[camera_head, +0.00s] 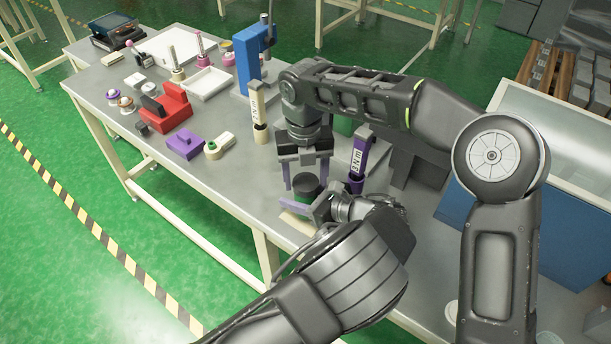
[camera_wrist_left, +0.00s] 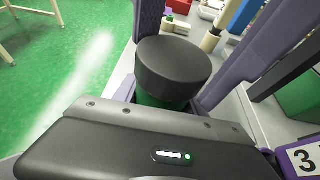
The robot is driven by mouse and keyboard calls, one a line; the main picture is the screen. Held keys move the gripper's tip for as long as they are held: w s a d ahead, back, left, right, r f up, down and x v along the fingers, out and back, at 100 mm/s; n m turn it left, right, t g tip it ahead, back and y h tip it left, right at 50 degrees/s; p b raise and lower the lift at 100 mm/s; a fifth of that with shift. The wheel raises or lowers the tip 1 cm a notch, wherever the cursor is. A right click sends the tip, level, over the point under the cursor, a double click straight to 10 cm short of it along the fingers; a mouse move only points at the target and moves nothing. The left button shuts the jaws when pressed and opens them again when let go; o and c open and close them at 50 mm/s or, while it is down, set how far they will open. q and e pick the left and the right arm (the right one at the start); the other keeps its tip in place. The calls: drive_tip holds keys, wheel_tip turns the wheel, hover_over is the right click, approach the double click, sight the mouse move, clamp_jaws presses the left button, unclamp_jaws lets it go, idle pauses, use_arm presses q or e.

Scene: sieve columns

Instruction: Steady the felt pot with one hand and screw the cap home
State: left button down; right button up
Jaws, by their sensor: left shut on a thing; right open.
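The felt pot is a dark green cylinder (camera_wrist_left: 160,102) topped by a wide black cap (camera_wrist_left: 173,66). In the head view the cap (camera_head: 307,183) looks dark and round, and most of the pot is hidden. My left gripper (camera_head: 303,203) comes in low from the front, shut on the pot below the cap with its purple fingers. My right gripper (camera_head: 306,178) points down from above, open, with one purple finger on each side of the cap. I cannot tell whether its fingers touch the cap, nor whether the cap is seated fully.
A purple tool marked 3 N·m (camera_head: 358,155) stands close right of the grippers. A cream tool (camera_head: 258,108) and a blue stand (camera_head: 246,62) are behind. A red block (camera_head: 172,108), purple block (camera_head: 185,143) and white tray (camera_head: 207,83) lie left. A blue bin (camera_head: 520,235) is right.

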drive_tip(key=c, duration=1.2)
drive_tip(key=o, duration=1.5)
drive_tip(key=shift+r, duration=2.3)
drive_tip(key=shift+o, duration=0.5)
